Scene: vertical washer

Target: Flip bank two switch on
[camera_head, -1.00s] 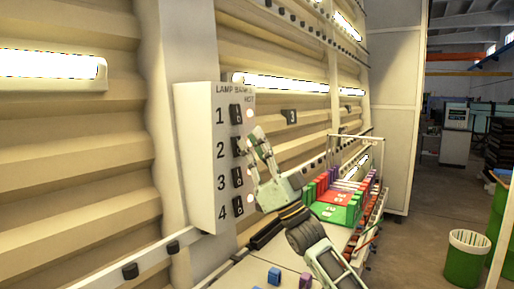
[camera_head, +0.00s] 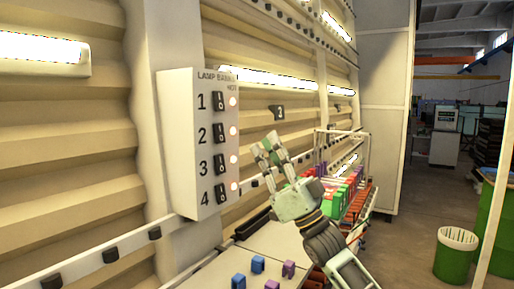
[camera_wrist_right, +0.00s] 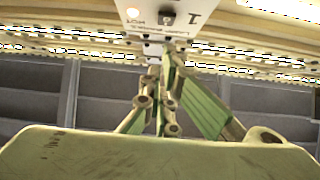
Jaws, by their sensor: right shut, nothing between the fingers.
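The lamp bank box (camera_head: 178,150) is a pale panel on the wall with black switches numbered 1 to 4 in a column. The bank two switch (camera_head: 218,133) is the second from the top, beside its number. My right gripper (camera_head: 270,146) is shut and empty, to the right of the box and apart from the switch. In the right wrist view its fingers (camera_wrist_right: 168,62) come together below the edge of the panel (camera_wrist_right: 180,22), where the numeral 1 shows. My left gripper is not in view.
Similar lights glow beside the other switches. A rail (camera_head: 120,252) with black clips runs below the box. A shelf with coloured blocks (camera_head: 340,190) lies behind my right arm, and small blue and purple blocks (camera_head: 258,264) sit in front.

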